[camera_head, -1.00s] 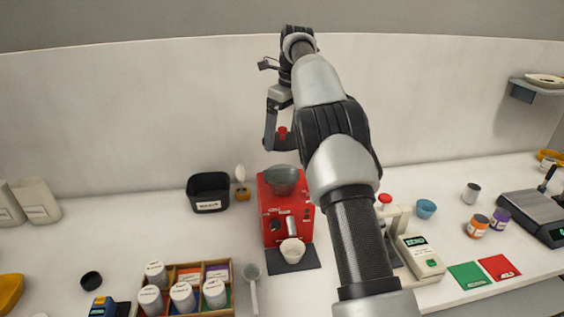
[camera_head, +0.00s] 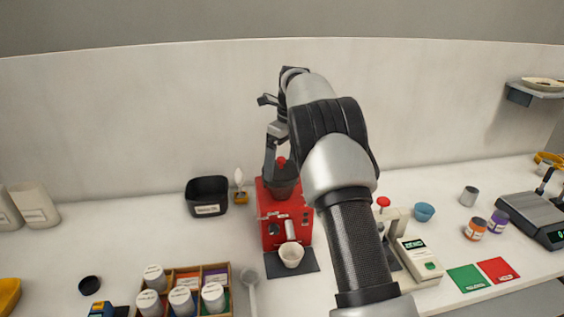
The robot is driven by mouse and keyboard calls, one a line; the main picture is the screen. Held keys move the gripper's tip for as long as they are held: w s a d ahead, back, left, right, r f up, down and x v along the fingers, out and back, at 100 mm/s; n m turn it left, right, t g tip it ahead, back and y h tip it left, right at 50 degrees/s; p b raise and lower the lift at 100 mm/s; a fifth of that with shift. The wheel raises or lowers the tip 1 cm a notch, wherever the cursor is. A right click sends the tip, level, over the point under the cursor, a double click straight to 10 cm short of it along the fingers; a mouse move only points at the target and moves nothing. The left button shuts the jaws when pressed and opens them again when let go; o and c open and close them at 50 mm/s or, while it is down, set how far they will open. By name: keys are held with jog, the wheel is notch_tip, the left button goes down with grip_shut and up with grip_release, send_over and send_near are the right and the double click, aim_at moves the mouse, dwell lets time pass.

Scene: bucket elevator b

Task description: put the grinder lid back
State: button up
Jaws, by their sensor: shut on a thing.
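The red grinder (camera_head: 270,222) stands at the middle of the counter with a dark hopper bowl (camera_head: 283,190) on top. My gripper (camera_head: 279,163) is shut on the red knob of the dark grinder lid (camera_head: 281,170). The lid is at the hopper's mouth, low over it. I cannot tell whether it rests on the rim or is just above it. My arm covers the right side of the grinder.
A white cup (camera_head: 291,254) stands on a dark mat (camera_head: 306,262) before the grinder. A black bin (camera_head: 208,194) is to the left. A wooden box (camera_head: 187,268) of white-lidded jars is at front left. A white device (camera_head: 417,257) with a red knob is right of my arm.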

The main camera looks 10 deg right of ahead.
jog(key=shift+f, duration=0.3)
